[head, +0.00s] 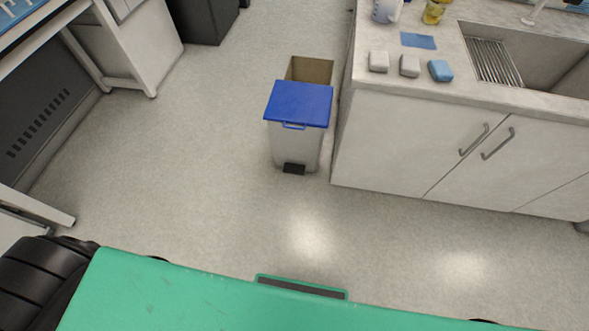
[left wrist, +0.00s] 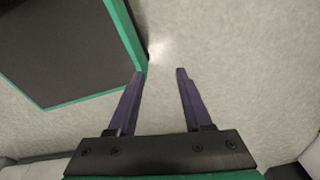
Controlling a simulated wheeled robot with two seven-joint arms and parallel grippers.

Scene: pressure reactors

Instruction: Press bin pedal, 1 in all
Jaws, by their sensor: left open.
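A white pedal bin (head: 296,143) with a shut blue lid (head: 299,103) stands on the floor against the left end of the sink counter in the head view. Its black pedal (head: 294,168) sticks out at the bottom front. My left gripper (left wrist: 160,72) is open and empty in the left wrist view, over bare floor, with its two dark fingers apart. The bin does not show in the left wrist view. Neither gripper shows in the head view.
A cardboard box (head: 310,70) stands behind the bin. The sink counter (head: 430,130) with handled doors is to the right. A white bench (head: 120,60) stands at the left. The floor (head: 200,180) between my green base and the bin is clear.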

